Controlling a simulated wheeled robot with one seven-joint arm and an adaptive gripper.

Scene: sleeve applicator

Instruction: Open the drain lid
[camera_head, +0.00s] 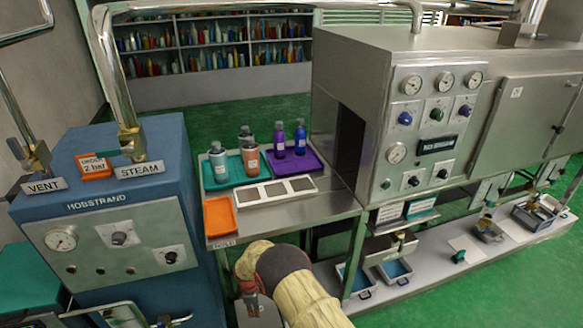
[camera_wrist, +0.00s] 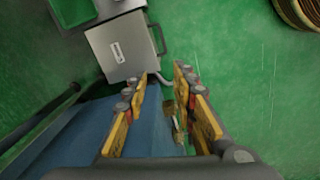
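In the wrist view, a grey metal box with a flat, closed top (camera_wrist: 122,48) stands on the green floor beyond my fingertips. It has a small white label with unreadable writing and a dark handle on its right side. It may be the drain with its lid, but I cannot confirm this. My gripper (camera_wrist: 160,82) is open, with its yellow-padded fingers apart and nothing seen between them. The tips appear short of the box, just below its lower right corner in the picture.
A blue boiler cabinet (camera_head: 110,225) stands at left; a blue surface also lies under my gripper in the wrist view. A steel bench (camera_head: 300,212) carries trays and bottles. A large steel machine (camera_head: 345,75) is at right. Green floor (camera_wrist: 235,60) is clear right of the box.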

